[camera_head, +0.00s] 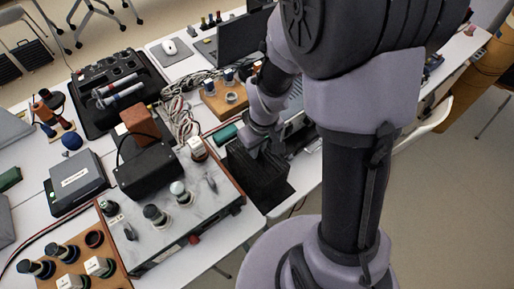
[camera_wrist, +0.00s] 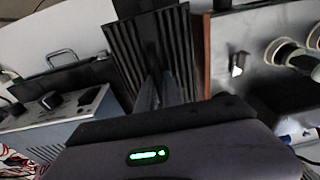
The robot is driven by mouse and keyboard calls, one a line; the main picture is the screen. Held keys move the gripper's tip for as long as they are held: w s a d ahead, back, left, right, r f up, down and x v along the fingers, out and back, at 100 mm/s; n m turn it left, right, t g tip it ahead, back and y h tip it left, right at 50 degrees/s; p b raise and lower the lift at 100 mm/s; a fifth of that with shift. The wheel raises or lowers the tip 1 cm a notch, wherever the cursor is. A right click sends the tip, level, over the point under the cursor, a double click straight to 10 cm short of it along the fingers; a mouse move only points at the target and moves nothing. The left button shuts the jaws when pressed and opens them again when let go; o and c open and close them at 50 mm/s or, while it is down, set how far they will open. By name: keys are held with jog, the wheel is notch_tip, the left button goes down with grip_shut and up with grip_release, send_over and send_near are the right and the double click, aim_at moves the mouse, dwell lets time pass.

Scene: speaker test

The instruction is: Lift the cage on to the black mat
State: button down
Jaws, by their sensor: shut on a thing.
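The cage (camera_head: 240,172) is a black slatted box near the table's front edge, right of the marble-topped amplifier. My gripper (camera_head: 254,146) reaches down to its top. In the wrist view, the black ribs of the cage (camera_wrist: 128,45) stand just beyond my gripper (camera_wrist: 160,92), whose fingers are shut on the cage. My arm hides part of the cage's right side.
The marble-topped amplifier (camera_head: 213,200) stands close on the left. A wooden board with tubes (camera_head: 222,100) and loose cables (camera_head: 182,108) lie behind. A laptop (camera_head: 240,40) and white mouse (camera_head: 170,47) are farther back. A blue-grey device (camera_wrist: 62,125) shows left in the wrist view.

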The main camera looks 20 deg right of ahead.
jog(key=shift+f+b, duration=0.3)
jog(key=shift+f, duration=0.05)
jog(key=c, duration=1.4)
grip_release()
jog(key=shift+c, duration=0.2)
notch_tip(320, 180, up, 17)
jog(key=s+p, duration=0.2)
jog(key=p, duration=0.6)
jog(key=s+a+r+m+t+y+b, duration=0.1)
jog(key=s+a+r+m+t+b, duration=0.3)
jog(key=s+r+m, duration=0.4)
jog(key=s+b, duration=0.1)
jog(key=s, duration=0.2)
jog(key=shift+t, duration=0.3)
